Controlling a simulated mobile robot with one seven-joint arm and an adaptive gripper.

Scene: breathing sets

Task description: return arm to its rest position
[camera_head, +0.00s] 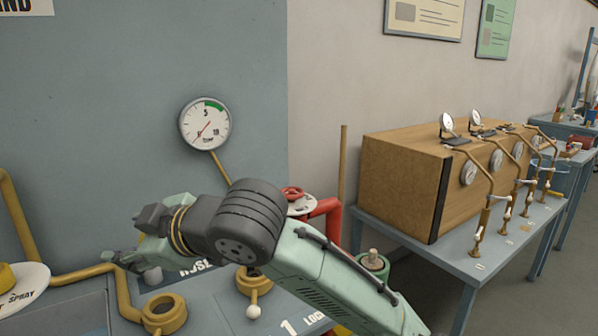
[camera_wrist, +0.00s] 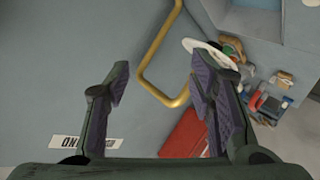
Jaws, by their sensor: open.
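My arm reaches in from the lower right of the head view, its green forearm and dark wrist lying across the bench. My gripper (camera_head: 125,262) points left in the head view, above the bench and near the brass piping. In the wrist view my gripper (camera_wrist: 158,95) has its two fingers wide apart with nothing between them. Beyond the fingers are a blue-grey wall panel and a bent brass pipe (camera_wrist: 152,75). I cannot tell how close the left finger is to the pipe.
A round gauge (camera_head: 205,124) is on the wall above my wrist. A red valve wheel (camera_head: 292,194) and red pipe (camera_head: 330,212) stand behind my forearm. A wooden cabinet (camera_head: 405,180) stands on a blue table at right. Brass fittings (camera_head: 164,313) sit on the bench below.

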